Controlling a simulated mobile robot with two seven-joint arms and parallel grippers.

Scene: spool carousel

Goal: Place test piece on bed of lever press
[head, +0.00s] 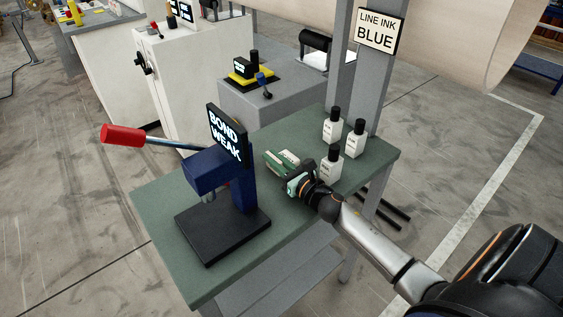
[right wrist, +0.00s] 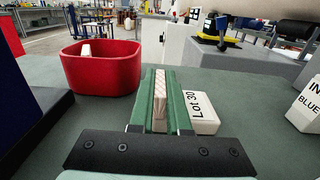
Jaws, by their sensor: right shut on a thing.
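The lever press stands on the green table in the head view, with a blue body (head: 205,172), a red-tipped lever (head: 122,135) and a flat black bed (head: 218,235). Nothing shows lying on the visible part of the bed. My right gripper (head: 283,160) is to the right of the press, low over the table. In the right wrist view its green fingers (right wrist: 161,92) are shut on a pale, patterned strip, the test piece (right wrist: 160,103). In the head view the piece is too small to make out. My left gripper is not in view.
A red bin (right wrist: 102,72) with a pale piece inside and a white "Lot 30" block (right wrist: 199,112) stand near the gripper. Several ink bottles (head: 354,138) stand at the table's right. The press carries a "BOND WEAK" sign (head: 225,134). The green table (head: 160,205) is bare at left.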

